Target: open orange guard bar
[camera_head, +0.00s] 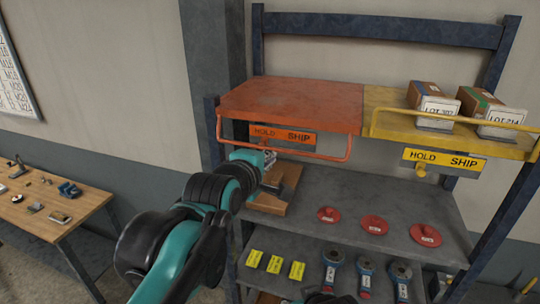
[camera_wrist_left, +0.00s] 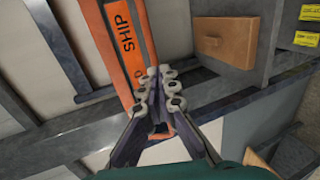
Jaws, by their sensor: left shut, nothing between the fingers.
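The orange guard bar (camera_head: 290,152) is a thin loop hanging below the front edge of the orange shelf (camera_head: 295,98). An orange HOLD SHIP plate (camera_head: 283,135) sits behind it; its SHIP end also shows in the left wrist view (camera_wrist_left: 127,40). My left gripper (camera_head: 268,157) is beneath the plate, close to the bar's lower run. In the left wrist view its fingers (camera_wrist_left: 157,85) are together and empty, pointing toward the plate. A small orange piece (camera_wrist_left: 162,133) shows behind the fingers. I cannot tell whether the fingers touch the bar.
A yellow shelf (camera_head: 385,98) with a yellow bar and two boxed lots (camera_head: 434,102) stands at right. Below are a wooden box (camera_head: 280,190), red discs (camera_head: 374,224) and yellow blocks (camera_head: 275,264). A wooden table (camera_head: 50,208) stands at left.

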